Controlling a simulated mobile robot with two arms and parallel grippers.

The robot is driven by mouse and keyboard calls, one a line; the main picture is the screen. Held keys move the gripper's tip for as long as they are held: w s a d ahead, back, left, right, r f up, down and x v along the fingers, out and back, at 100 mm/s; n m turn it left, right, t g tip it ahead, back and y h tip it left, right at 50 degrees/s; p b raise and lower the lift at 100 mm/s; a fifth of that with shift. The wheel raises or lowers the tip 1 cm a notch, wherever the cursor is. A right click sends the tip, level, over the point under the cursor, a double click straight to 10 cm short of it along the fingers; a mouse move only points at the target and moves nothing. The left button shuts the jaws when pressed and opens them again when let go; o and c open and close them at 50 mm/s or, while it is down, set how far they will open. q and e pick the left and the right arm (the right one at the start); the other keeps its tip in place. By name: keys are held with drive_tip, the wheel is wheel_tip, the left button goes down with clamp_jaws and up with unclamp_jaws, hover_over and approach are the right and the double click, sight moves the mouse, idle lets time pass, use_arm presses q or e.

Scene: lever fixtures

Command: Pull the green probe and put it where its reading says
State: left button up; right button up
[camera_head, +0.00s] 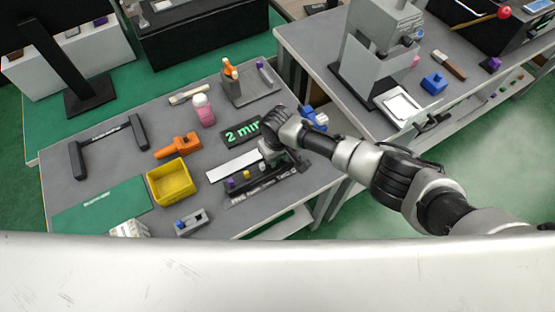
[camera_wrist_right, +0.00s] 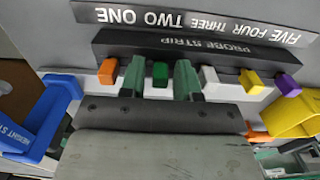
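The probe strip (camera_wrist_right: 160,48) is a dark bar with a row of coloured blocks along it. The green probe (camera_wrist_right: 160,73) stands between an orange probe (camera_wrist_right: 108,70) and a white probe (camera_wrist_right: 209,74); a yellow probe (camera_wrist_right: 251,80) and a purple probe (camera_wrist_right: 287,84) follow to the right. My right gripper (camera_wrist_right: 160,80) is open, with one finger on each side of the green probe and visible gaps between. In the head view my right gripper (camera_head: 271,153) covers the green probe. A strip lettered ONE to FIVE (camera_wrist_right: 195,19) lies beside the probe strip. My left gripper is out of view.
A dark sign with green "2 min" lettering (camera_head: 243,131) and a white plate (camera_head: 234,165) lie near the strip. A yellow bin (camera_head: 171,182), an orange tool (camera_head: 178,146) and a pink bottle (camera_head: 204,110) stand to the left. A blue fixture (camera_wrist_right: 45,117) is close to the gripper.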

drive_tip(key=c, duration=0.5)
clamp_jaws()
drive_tip(key=shift+r+p, duration=0.65)
drive_tip(key=shift+p, duration=0.1)
idle(0.5)
drive_tip(key=shift+r+p, duration=2.05)
